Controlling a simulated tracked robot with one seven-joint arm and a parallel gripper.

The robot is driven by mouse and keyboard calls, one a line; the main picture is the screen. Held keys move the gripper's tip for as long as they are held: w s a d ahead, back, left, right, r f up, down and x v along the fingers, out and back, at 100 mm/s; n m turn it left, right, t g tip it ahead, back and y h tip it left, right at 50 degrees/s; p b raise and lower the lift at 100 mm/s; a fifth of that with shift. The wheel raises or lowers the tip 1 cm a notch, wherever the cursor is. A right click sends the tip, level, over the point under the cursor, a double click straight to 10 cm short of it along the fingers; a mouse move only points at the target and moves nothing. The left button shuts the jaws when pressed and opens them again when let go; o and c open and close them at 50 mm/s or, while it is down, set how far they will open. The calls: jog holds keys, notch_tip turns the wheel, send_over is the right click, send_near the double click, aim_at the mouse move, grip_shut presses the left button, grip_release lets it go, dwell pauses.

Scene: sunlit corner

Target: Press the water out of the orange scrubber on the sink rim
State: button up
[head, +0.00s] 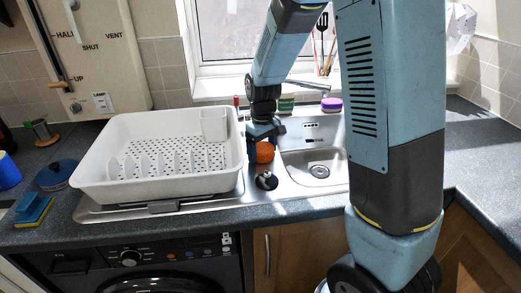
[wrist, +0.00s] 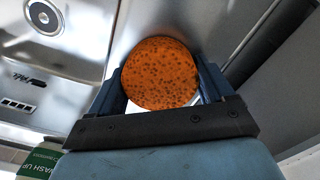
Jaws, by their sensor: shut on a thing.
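The orange scrubber (head: 264,152) is a round, speckled disc at the left side of the sink. It also shows large in the wrist view (wrist: 160,73). My gripper (head: 262,146) points down over it, and in the wrist view the two blue fingers (wrist: 162,92) stand on either side of the scrubber, shut on it. The steel sink (head: 318,166) has its bowl just right of the gripper. Whether the scrubber's underside touches the rim is hidden.
A white dish rack (head: 160,195) stands close on the left. A black knobbed item (head: 266,181) sits in front of the scrubber. A purple-lidded tub (head: 331,104) and a green tub (head: 286,104) stand behind the sink. Worktop at the right (head: 480,150) is clear.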

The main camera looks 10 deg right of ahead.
dwell(0.3)
jog(key=shift+r, duration=3.5)
